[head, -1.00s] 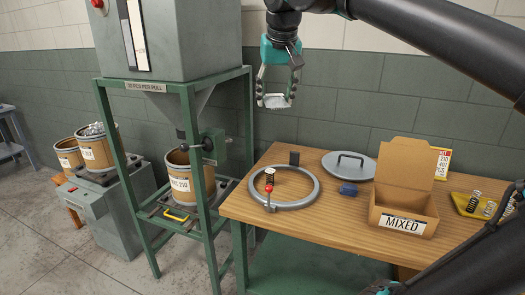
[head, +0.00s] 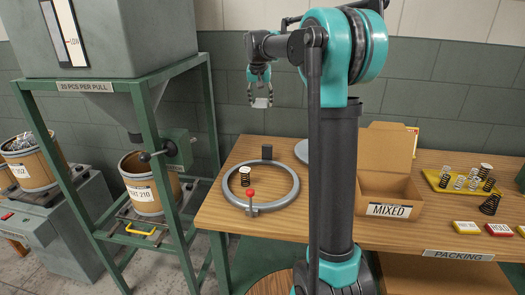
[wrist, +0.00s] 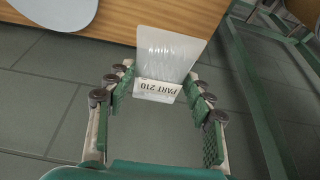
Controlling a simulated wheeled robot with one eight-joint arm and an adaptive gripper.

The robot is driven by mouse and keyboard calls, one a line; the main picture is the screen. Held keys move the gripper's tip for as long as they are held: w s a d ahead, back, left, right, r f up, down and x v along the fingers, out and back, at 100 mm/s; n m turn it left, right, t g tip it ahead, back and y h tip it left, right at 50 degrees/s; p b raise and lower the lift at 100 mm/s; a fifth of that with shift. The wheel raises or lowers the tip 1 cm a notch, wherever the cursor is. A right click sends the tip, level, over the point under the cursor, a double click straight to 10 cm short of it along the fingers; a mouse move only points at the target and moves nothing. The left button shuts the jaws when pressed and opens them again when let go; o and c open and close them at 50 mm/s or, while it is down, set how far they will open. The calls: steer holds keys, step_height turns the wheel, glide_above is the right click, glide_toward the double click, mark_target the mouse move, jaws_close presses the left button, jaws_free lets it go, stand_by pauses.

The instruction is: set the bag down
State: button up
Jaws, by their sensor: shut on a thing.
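My gripper (head: 260,98) is shut on a small clear bag (wrist: 165,60) with a white label reading PART 210. In the wrist view the bag is pinched between the fingertips, with its label end toward the palm. In the head view the bag (head: 261,103) shows as a small pale patch below the fingers. It is held in the air, before the green wall and above the back left of the wooden table (head: 225,212). The bag's contents are too blurred to tell.
A grey ring (head: 292,187) with a red-knobbed lever stands on the table's left, a dark spring inside it. An open MIXED box (head: 388,210) and a yellow tray of springs (head: 437,182) are to the right. A green frame (head: 190,228) stands left.

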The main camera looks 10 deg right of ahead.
steer(key=f, duration=2)
steer(key=shift+w+d+f, duration=0.15)
steer(key=shift+d+f, duration=0.05)
steer(key=shift+d, duration=0.15)
steer(key=o, duration=1.3)
steer(key=shift+f, duration=0.15)
steer(key=v, duration=1.2)
